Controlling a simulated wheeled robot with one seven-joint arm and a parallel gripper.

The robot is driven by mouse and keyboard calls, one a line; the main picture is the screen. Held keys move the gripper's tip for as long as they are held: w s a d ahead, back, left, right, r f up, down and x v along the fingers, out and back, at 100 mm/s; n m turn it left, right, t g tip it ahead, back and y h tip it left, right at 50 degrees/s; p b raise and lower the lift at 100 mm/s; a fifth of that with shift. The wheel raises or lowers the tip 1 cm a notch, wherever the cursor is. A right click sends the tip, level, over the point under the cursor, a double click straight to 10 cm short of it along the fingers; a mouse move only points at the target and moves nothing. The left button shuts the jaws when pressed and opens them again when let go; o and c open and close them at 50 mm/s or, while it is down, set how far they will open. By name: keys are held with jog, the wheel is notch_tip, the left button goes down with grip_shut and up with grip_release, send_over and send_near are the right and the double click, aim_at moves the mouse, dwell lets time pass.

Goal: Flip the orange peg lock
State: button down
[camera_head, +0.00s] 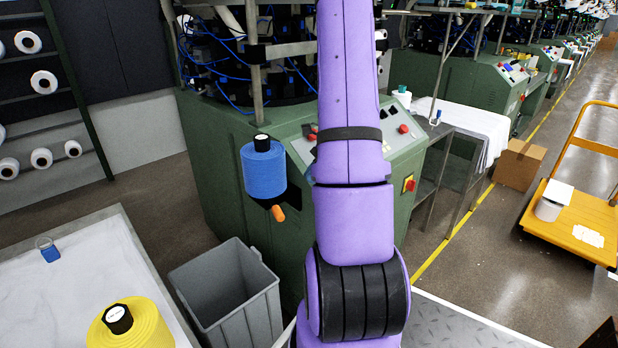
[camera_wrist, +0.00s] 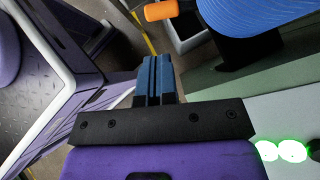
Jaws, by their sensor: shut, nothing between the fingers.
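The orange peg lock (camera_head: 278,213) sticks out below the blue yarn cone (camera_head: 264,168) on the side of the green knitting machine (camera_head: 225,185), tilted downward. The blue cone (camera_wrist: 245,30) is at the upper right there. My gripper (camera_wrist: 156,62) has its blue fingers closed together, empty, below the peg lock in that picture and apparently apart from it. In the head view my purple arm crosses the middle and my gripper is not visible.
A grey bin (camera_head: 228,292) stands on the floor below the cone. A white-topped table (camera_head: 75,275) at left holds a yellow cone (camera_head: 130,325) and a blue tag (camera_head: 50,253). The machine's control panel (camera_head: 400,135) is partly behind my arm. A yellow cart (camera_head: 575,225) stands at right.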

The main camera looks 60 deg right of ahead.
jog(key=x, duration=1.1)
jog(key=shift+w+a+f, duration=0.1)
